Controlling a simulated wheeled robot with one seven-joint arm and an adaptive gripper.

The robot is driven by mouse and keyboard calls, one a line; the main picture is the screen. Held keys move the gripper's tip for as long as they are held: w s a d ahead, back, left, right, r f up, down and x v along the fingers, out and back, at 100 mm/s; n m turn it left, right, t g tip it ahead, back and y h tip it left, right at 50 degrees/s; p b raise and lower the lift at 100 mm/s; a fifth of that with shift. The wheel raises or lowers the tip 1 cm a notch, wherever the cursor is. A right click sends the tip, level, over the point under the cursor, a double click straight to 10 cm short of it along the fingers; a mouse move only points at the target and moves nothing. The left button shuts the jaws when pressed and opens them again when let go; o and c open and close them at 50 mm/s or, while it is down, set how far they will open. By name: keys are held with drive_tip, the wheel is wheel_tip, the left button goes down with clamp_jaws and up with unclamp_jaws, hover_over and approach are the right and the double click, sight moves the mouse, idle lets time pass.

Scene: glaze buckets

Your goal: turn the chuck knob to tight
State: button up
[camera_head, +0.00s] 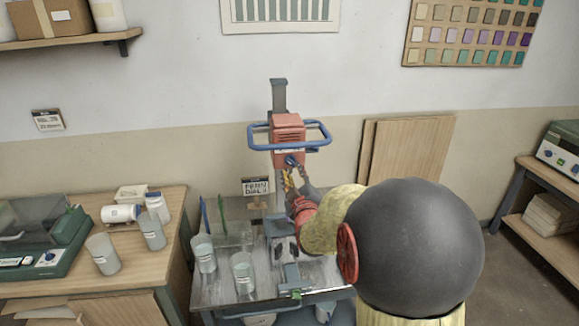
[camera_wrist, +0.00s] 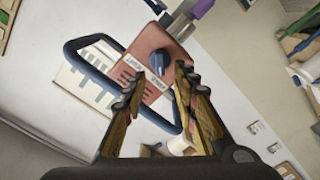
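The chuck knob (camera_head: 291,160) is a small blue knob on the lower front of the red mixer head (camera_head: 287,129). In the wrist view the knob (camera_wrist: 154,61) shows ahead of the gap between my fingertips, on the red face of the mixer head (camera_wrist: 143,45). White labels with dark lettering flank it, too small to read surely. My gripper (camera_head: 295,174) is just below and in front of the knob. In the wrist view my gripper (camera_wrist: 160,80) has its fingers apart with nothing between them. Whether a fingertip touches the knob cannot be told.
A blue handle loop (camera_head: 318,137) surrounds the mixer head. Two clear cups (camera_head: 243,272) stand on the bench below. A left-hand table (camera_head: 165,217) holds more cups, white jars and a green device (camera_head: 35,240). Wooden boards (camera_head: 408,150) lean on the wall behind.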

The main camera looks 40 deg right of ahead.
sight(290, 163)
drive_tip(key=shift+x, duration=2.6)
drive_tip(key=shift+c, duration=1.3)
drive_tip(key=c, duration=0.4)
clamp_jaws()
